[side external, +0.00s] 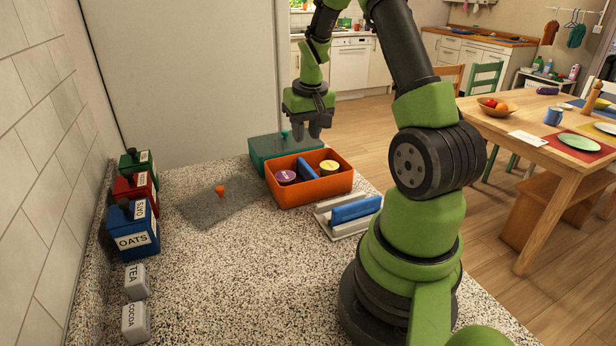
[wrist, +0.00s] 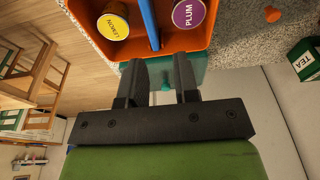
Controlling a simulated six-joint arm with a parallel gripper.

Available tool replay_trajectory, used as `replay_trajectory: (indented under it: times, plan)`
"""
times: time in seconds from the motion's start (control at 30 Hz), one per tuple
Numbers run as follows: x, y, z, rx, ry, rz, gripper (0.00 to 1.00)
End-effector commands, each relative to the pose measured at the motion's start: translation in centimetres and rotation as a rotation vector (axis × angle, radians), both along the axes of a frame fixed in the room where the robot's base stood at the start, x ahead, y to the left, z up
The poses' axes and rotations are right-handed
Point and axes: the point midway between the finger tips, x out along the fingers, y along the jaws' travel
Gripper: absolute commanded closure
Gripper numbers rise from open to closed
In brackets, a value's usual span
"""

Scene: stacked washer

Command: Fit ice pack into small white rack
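A blue block, apparently the ice pack (side external: 356,209), lies lengthwise in the small white rack (side external: 335,229) on the counter, right of the orange box. I cannot tell how fully it is seated. Another blue slab (side external: 307,174) stands in the orange box (side external: 300,194) between two round tubs; it also shows in the wrist view (wrist: 149,22). My gripper (side external: 307,130) is raised above the back of the orange box, near the teal box. In the wrist view its fingers (wrist: 159,82) are apart with nothing held between them.
The teal box (side external: 262,150) with a knob stands behind the orange box. A grey see-through lid with an orange knob (side external: 220,190) lies left of it. Several canisters (side external: 138,235) line the left wall. The front middle of the counter is clear.

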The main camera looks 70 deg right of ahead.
Motion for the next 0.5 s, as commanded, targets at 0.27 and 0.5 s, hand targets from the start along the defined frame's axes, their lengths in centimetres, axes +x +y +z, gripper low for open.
replay_trajectory:
  times: [0.27,0.5]
  plan:
    - [-0.7,-1.7,-4.0,0.016,0.029,-0.021,0.71]
    - [-0.3,-2.0,-6.6,0.013,0.026,-0.02,0.71]
